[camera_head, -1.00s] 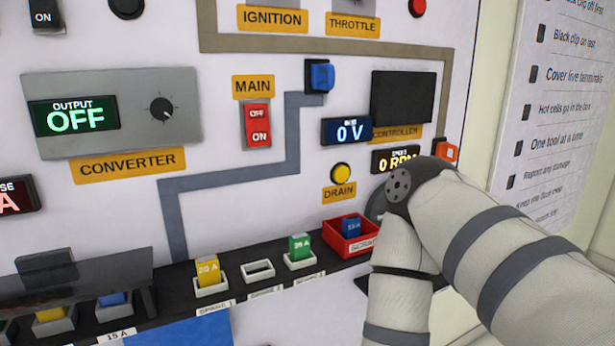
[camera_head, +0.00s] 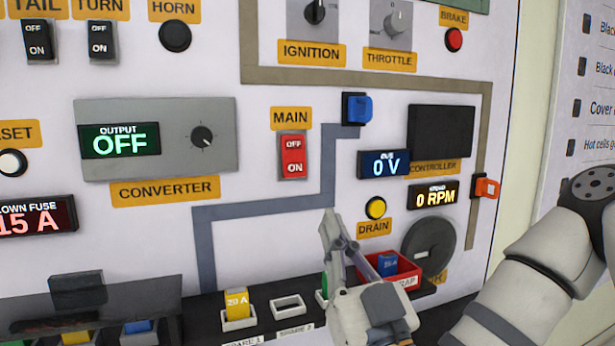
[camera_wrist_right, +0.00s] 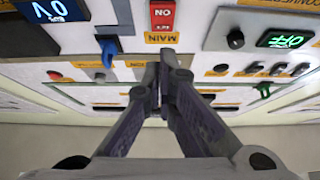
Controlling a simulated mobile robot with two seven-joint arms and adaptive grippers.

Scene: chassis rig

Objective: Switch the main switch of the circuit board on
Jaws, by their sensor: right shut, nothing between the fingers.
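The red MAIN rocker switch (camera_head: 293,157), marked OFF at its top and ON at its bottom, sits on the white panel under its yellow MAIN label (camera_head: 291,118). It also shows in the right wrist view (camera_wrist_right: 162,16), straight beyond the fingers. My right gripper (camera_head: 331,222) is shut and empty, below and a little right of the switch, apart from it in the head view. In the right wrist view its fingertips (camera_wrist_right: 167,68) lie close together just under the MAIN label in the picture. My left gripper is not in view.
A red tray (camera_head: 405,275) with a blue fuse stands behind my right gripper. A fuse shelf (camera_head: 262,322) runs along the bottom. A blue plug (camera_head: 357,109) and a yellow DRAIN button (camera_head: 376,208) lie right of the switch. The converter (camera_head: 215,115) is left of it.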

